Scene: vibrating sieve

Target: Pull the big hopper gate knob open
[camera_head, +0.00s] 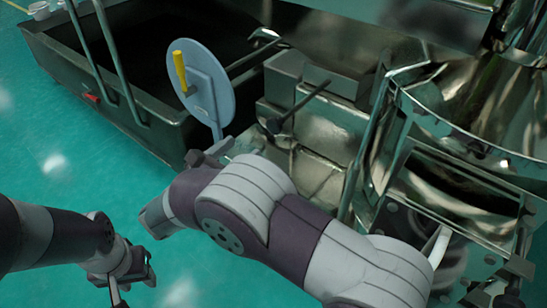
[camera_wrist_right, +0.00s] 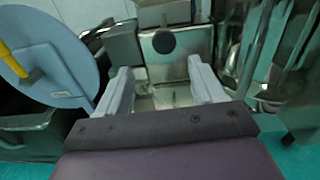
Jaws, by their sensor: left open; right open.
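A black round knob (camera_head: 273,126) sits on the end of a dark rod that sticks out of the metal machine in the head view. I take it as the gate knob. In the head view my right arm mostly hides this gripper. My left gripper (camera_head: 130,282) is open and empty at the lower left, over the floor.
A blue-grey disc (camera_head: 213,88) with a yellow handle (camera_head: 180,70) stands left of the knob; it is close on the left in the wrist view. A dark bin (camera_head: 150,128) lies behind it. Metal machine parts (camera_head: 325,125) crowd the right. Green floor (camera_head: 60,160) is clear at left.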

